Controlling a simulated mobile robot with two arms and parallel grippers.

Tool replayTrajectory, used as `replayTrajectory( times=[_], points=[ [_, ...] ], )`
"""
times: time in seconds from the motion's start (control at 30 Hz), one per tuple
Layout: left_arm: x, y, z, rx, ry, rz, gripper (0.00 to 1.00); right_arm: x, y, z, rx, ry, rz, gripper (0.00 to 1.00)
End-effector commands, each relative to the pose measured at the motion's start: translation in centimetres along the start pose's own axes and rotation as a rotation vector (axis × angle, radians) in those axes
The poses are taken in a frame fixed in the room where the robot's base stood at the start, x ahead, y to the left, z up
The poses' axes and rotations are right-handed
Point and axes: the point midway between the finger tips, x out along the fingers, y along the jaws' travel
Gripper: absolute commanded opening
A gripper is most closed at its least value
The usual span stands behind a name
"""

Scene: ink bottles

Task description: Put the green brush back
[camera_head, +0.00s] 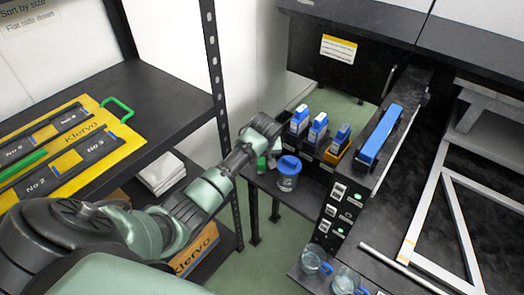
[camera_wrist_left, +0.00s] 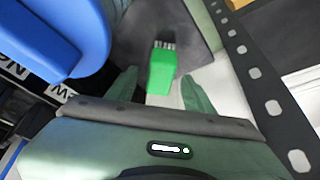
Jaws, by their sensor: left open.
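The green brush (camera_wrist_left: 162,72) is a bright green block with pale bristles at its far end in the left wrist view. It lies between the two spread fingers of my left gripper (camera_wrist_left: 160,92), with space on both sides. In the head view my left gripper (camera_head: 268,150) reaches down beside the jar with a blue lid (camera_head: 288,167). A small green patch (camera_head: 262,163) shows below it and looks like the brush, mostly hidden by the gripper. What the brush rests on is hard to tell. My right gripper is not in view.
Several blue-capped ink bottles (camera_head: 318,127) stand in a dark labelled rack right of my gripper. The blue lid (camera_wrist_left: 65,35) is close on the left in the wrist view. A dark perforated post (camera_head: 215,85) stands left. A yellow tray (camera_head: 98,142) lies on the left shelf.

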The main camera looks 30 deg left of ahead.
Motion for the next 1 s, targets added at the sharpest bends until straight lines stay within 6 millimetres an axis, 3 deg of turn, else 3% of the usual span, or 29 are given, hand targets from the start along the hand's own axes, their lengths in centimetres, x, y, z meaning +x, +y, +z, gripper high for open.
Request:
replayTrajectory(
  times=[0.2, 0.43, 0.63, 1.0],
  points=[
    [-5.1, 0.1, -0.1, 0.0, 0.004, 0.003, 0.52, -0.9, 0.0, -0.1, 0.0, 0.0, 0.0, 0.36],
    [-8.8, 0.0, -0.1, 0.0, 0.002, 0.001, 0.52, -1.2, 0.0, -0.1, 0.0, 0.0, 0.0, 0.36],
    [-9.9, 0.0, 0.0, 0.0, 0.001, 0.0, 0.52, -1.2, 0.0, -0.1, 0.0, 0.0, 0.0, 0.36],
    [-9.9, 0.0, 0.0, 0.0, 0.0, 0.0, 0.52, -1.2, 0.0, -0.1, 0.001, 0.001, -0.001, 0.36]
  ],
)
